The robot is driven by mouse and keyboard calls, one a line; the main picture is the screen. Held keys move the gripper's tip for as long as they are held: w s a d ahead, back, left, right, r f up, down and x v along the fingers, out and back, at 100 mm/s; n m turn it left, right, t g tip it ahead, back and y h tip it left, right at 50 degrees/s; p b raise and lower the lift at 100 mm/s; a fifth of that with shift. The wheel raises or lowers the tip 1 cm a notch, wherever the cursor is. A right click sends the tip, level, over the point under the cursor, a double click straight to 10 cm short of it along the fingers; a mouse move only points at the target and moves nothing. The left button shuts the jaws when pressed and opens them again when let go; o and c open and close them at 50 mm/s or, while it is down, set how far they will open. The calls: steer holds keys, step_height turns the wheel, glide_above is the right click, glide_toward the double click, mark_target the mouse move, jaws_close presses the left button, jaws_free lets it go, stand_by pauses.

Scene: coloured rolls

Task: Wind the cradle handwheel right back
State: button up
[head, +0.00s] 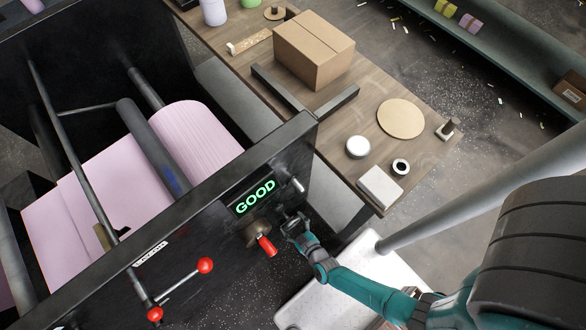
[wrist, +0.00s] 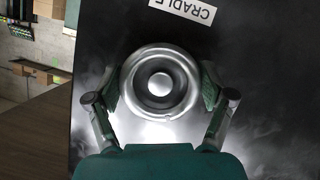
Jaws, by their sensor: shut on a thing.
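The cradle handwheel (wrist: 160,82) is a round silver wheel with a dark ring and bright hub, seen face on in the wrist view. A white label reading "CRADLE" (wrist: 183,10) shows upside down above it, partly cut off. My gripper (head: 293,223) is at the black machine's front panel in the head view, just right of a red-handled crank (head: 264,243). Its fingers are shut on the handwheel's rim from both sides. In the head view the gripper largely hides the wheel. How far the wheel is turned cannot be told.
A green "GOOD" display (head: 255,197) and a silver peg (head: 297,185) sit close to my gripper. A red-knobbed lever (head: 180,284) sticks out at lower left. Pink rolled material (head: 190,130) lies in the machine. A wooden table (head: 335,125) with a cardboard box (head: 313,50) stands behind.

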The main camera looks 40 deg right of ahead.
steer(key=n, duration=0.1)
steer(key=n+h, duration=0.1)
steer(key=shift+w+a+r+n, duration=0.1)
steer(key=shift+w+n, duration=0.05)
steer(key=shift+n, duration=0.15)
steer(key=n+t+h, duration=0.1)
steer(key=n+h, duration=0.1)
steer(key=shift+n, duration=0.4)
steer(key=n+t, duration=0.1)
steer(key=n, duration=0.1)
steer(key=n+t+h, duration=0.1)
steer(key=n, duration=0.1)
steer(key=shift+r+n+h, duration=0.15)
steer(key=shift+n+h, duration=0.15)
steer(key=shift+n, duration=0.1)
steer(key=shift+n, duration=0.5)
steer(key=o, duration=1)
steer(key=shift+o, duration=0.2)
steer(key=shift+h, duration=0.3)
steer(key=shift+d+r, duration=0.1)
steer(key=shift+d, duration=0.1)
